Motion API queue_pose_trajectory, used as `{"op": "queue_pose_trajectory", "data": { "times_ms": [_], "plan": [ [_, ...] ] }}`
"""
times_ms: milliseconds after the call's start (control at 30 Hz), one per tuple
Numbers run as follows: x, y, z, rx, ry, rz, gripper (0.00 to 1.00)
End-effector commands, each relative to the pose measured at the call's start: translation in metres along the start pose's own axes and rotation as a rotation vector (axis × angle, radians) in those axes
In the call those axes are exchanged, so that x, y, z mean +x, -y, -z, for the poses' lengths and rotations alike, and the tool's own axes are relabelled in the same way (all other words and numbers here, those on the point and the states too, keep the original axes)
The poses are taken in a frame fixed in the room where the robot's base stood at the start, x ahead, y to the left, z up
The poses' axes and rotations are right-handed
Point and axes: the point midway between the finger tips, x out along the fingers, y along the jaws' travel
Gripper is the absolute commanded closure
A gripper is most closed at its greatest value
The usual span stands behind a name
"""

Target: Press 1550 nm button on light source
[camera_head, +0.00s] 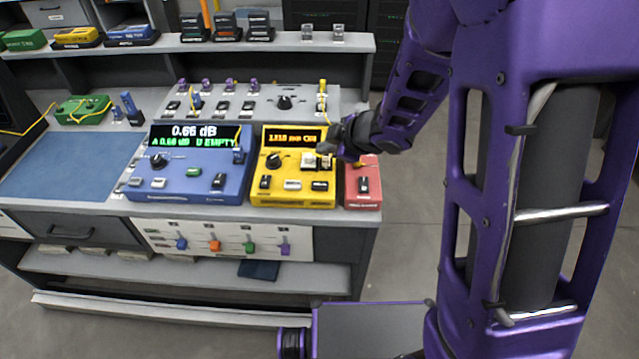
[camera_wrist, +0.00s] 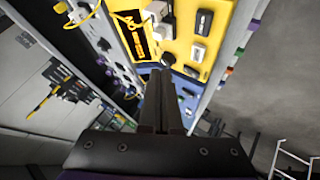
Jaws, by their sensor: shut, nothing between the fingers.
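The yellow light source (camera_head: 290,197) sits on the bench between a blue unit and a red unit. Its display (camera_head: 291,137) is lit and seems to read 1310 nm ON. It has a black knob (camera_head: 273,160), light square buttons (camera_head: 307,160) and a lower row of buttons (camera_head: 292,184). Labels are too small to tell which one is 1550 nm. My gripper (camera_head: 323,148) is shut and empty at the light source's upper right side. In the wrist view my shut fingertips (camera_wrist: 161,73) overlap the yellow face (camera_wrist: 180,43), near its buttons (camera_wrist: 198,52); contact cannot be told.
The blue power meter (camera_head: 185,190) shows 0.66 dB to the left. The red unit (camera_head: 362,185) stands close on the right. A grey panel with knobs and connectors (camera_head: 250,100) is behind. A yellow fiber end (camera_head: 322,87) rises behind the light source. Open floor lies right of the bench.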

Motion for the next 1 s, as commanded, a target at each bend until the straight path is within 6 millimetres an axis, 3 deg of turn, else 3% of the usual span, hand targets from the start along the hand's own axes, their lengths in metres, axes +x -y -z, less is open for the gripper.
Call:
{"op": "queue_pose_trajectory", "data": {
  "times_ms": [600,1000],
  "plan": [
    [0.053,0.039,-0.040,0.001,0.001,-0.001,1.00],
    [0.060,0.044,-0.044,0.001,0.000,0.000,1.00]
  ]
}}
